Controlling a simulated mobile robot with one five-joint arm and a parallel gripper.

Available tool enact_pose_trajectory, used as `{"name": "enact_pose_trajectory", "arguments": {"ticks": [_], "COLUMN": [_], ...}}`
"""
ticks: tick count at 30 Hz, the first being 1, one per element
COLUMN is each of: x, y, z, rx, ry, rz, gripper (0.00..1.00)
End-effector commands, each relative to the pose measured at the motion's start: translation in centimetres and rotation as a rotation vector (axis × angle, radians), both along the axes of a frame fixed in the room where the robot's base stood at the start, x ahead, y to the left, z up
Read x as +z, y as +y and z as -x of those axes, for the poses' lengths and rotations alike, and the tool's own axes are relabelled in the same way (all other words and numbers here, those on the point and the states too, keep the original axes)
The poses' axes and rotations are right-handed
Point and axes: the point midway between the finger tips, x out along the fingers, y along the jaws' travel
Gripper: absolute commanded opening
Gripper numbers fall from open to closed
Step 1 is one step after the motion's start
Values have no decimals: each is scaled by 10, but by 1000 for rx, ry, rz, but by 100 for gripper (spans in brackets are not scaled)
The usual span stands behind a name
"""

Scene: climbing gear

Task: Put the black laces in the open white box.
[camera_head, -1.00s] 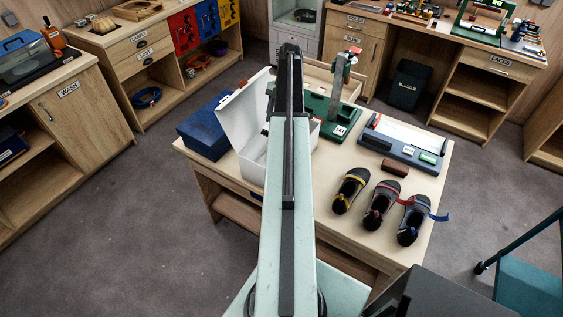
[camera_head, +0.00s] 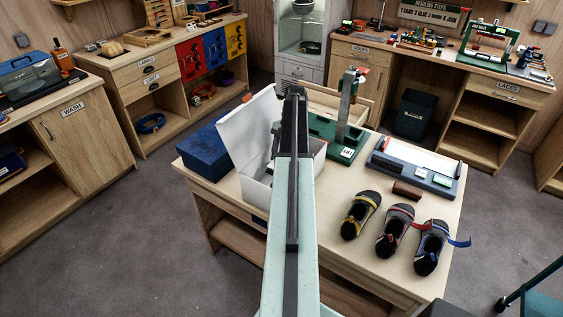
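The open white box (camera_head: 257,187) stands on the middle table, its lid (camera_head: 240,125) raised at the left. My arm reaches over the box and hides much of its inside. My gripper (camera_head: 292,92) is at the far end of the arm, seen from behind, over the box area; its fingers are not clear. A dark shape shows beside the arm at the box opening; I cannot tell whether it is the black laces or part of my gripper. I cannot make out the black laces elsewhere.
A blue box (camera_head: 205,150) stands left of the white box. A green stand (camera_head: 345,135), a grey-blue tray (camera_head: 415,170), a brown block (camera_head: 407,189) and three climbing shoes (camera_head: 395,230) are on the right. Grey floor (camera_head: 120,240) is free at the left.

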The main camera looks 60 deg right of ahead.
Motion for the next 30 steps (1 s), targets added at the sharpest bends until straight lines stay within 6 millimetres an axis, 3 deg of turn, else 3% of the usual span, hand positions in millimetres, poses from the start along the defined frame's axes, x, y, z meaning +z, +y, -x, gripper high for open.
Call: {"name": "enact_pose_trajectory", "arguments": {"ticks": [18, 19, 26, 30], "x": [-11, -11, -9, 5], "y": [-1, -1, -1, -1], "z": [1, 1, 2, 2], "rx": [-2, -2, -2, -2], "ry": [1, 1, 2, 2], "rz": [1, 1, 2, 2], "gripper": [11, 57, 58, 58]}}
